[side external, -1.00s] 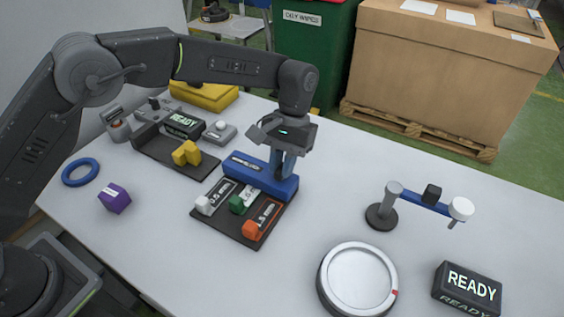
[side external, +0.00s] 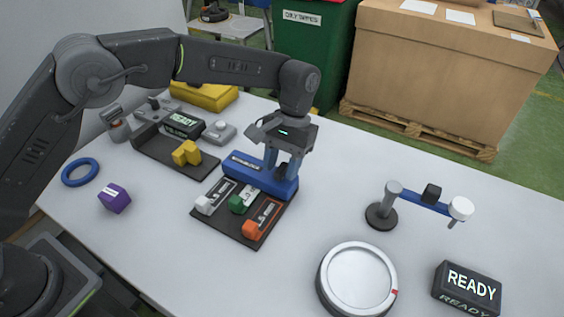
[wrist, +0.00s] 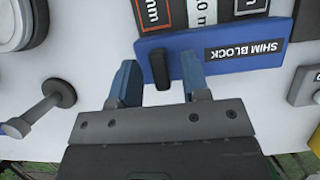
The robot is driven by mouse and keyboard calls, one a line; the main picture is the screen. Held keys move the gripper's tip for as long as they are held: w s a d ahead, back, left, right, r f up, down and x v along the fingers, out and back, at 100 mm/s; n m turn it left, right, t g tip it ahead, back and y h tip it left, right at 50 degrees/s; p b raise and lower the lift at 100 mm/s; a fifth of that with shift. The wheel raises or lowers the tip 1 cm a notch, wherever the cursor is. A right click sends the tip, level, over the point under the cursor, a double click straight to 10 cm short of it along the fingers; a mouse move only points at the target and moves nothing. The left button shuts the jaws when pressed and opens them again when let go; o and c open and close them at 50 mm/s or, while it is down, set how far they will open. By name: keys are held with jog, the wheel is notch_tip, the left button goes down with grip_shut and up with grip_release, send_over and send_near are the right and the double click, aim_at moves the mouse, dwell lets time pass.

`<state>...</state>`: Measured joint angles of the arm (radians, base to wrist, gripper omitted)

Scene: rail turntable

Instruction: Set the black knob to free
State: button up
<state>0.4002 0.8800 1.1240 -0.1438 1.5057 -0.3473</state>
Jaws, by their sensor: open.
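A blue block (side external: 245,169), labelled SHIM BLOCK in the wrist view (wrist: 222,45), stands at the back of a dark tray on the table. A small elongated black knob (wrist: 160,70) sits on the block near its left end in the wrist view. It also shows at the block's right end in the side view (side external: 282,170), partly hidden by my fingers. My gripper (wrist: 159,70) is open, with one finger on each side of the knob and visible gaps between. In the side view my gripper (side external: 281,172) points down at the block.
The dark tray (side external: 223,229) holds white, green and orange pieces in front of the block. A round silver-topped disc (side external: 358,278), a READY display (side external: 468,287) and a post with a blue arm (side external: 420,202) stand to the right. A purple cube (side external: 115,198) lies left.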

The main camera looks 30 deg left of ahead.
jog(key=v, duration=1.2)
jog(key=shift+s+r, duration=0.1)
dwell(0.5)
jog(key=s+a+r+t+h, duration=0.1)
jog(key=s+a+r+t, duration=0.4)
jog(key=s+a+r, duration=0.55)
jog(key=s+a+f+t, duration=0.2)
jog(key=s+a, duration=0.3)
jog(key=s, duration=0.3)
jog(key=s+a+f+t+y, duration=0.1)
jog(key=s+a+f+t, duration=0.2)
jog(key=s+a, duration=0.3)
jog(key=s+f, duration=0.1)
jog(key=s, duration=0.2)
jog(key=shift+s+f, duration=0.3)
jog(key=shift+s, duration=0.05)
